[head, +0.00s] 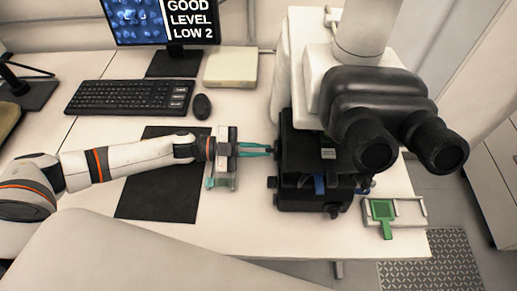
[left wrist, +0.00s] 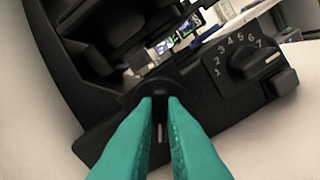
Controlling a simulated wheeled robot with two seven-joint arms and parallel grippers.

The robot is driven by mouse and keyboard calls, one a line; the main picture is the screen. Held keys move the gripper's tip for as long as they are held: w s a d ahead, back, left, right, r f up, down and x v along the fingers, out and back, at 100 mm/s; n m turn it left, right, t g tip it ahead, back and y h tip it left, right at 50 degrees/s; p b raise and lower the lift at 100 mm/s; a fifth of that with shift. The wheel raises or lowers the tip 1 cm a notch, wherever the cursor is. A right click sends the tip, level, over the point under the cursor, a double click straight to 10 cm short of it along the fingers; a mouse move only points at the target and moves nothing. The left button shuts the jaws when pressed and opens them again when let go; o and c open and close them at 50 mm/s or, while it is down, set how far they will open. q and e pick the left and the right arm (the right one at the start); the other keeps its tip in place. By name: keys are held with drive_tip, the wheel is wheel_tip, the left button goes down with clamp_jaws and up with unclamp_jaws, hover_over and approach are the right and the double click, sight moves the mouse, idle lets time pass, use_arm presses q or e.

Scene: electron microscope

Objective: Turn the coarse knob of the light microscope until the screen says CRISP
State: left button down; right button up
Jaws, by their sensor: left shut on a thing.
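The light microscope (head: 305,150) stands at the right of the table, with a black body and twin eyepieces. The screen (head: 190,18) at the back reads "GOOD LEVEL LOW 2"; its top is cut off. My left gripper (head: 270,150) reaches the left side of the microscope with its teal fingers. In the left wrist view the fingers (left wrist: 160,105) are shut on a dark knob (left wrist: 158,88) on the microscope's side. My right gripper is not in view.
A numbered dial (left wrist: 255,58) sits right of the held knob in the left wrist view. A black mat (head: 160,195) lies under my left arm. Keyboard (head: 130,97) and mouse (head: 202,106) are behind it. A green and white slide holder (head: 385,212) lies at the right front edge.

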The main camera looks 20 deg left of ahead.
use_arm(q)
drive_tip(key=shift+m, duration=0.5)
drive_tip(key=c, duration=1.5)
unclamp_jaws()
drive_tip(key=shift+a, duration=0.1)
drive_tip(key=b+v, duration=0.2)
drive_tip(key=v, duration=0.9)
drive_tip(key=shift+s, duration=0.1)
drive_tip(key=shift+s+a, duration=0.1)
drive_tip(key=shift+a, duration=0.3)
